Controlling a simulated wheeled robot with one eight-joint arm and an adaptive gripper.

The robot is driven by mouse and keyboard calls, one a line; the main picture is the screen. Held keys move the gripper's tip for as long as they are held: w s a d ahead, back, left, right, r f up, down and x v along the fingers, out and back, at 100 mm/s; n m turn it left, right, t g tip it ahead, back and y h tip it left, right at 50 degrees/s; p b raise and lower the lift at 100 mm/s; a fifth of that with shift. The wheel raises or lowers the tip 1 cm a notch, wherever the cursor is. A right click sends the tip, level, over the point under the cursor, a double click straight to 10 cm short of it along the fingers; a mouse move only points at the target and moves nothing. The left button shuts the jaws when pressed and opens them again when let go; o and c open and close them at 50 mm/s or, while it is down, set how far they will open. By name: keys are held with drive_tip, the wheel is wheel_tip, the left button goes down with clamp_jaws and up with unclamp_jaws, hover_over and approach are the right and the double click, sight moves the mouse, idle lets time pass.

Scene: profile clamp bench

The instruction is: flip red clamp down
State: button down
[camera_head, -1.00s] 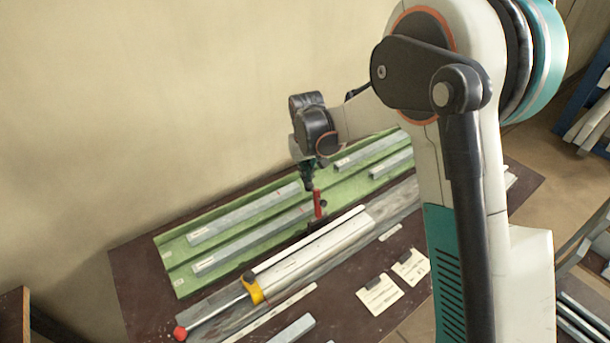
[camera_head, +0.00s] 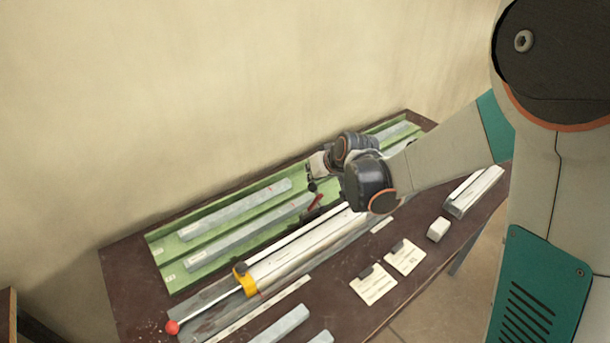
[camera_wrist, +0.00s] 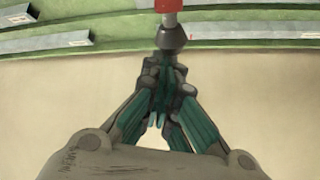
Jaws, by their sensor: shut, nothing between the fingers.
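The red clamp (camera_head: 312,206) stands at the back edge of the long pale profile (camera_head: 297,255) on the bench. Its lever looks tilted to the upper right in the head view. In the wrist view its red part (camera_wrist: 168,5) shows at the top edge, with a dark rounded tip (camera_wrist: 172,38) pointing at my fingers. My gripper (camera_head: 312,184) is shut and empty, just above the lever. In the wrist view my gripper (camera_wrist: 168,62) has its fingertips close to the dark tip; I cannot tell whether they touch. The clamp's base is partly hidden.
A green tray (camera_head: 160,250) with several grey bars lies behind the profile, along the wall. A yellow clamp (camera_head: 245,280) and a rod with a red ball (camera_head: 172,327) are at the left. Paper tags (camera_head: 372,285) and a white block (camera_head: 438,229) lie in front.

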drive_tip(key=s+d+f+t+y+b, duration=0.1)
drive_tip(key=s+d+f+b, duration=0.6)
drive_tip(key=s, duration=0.3)
drive_tip(key=shift+s+f+t+b, duration=0.3)
drive_tip(key=shift+t+b, duration=0.1)
drive_tip(key=shift+b, duration=0.4)
drive_tip(key=shift+d, duration=0.1)
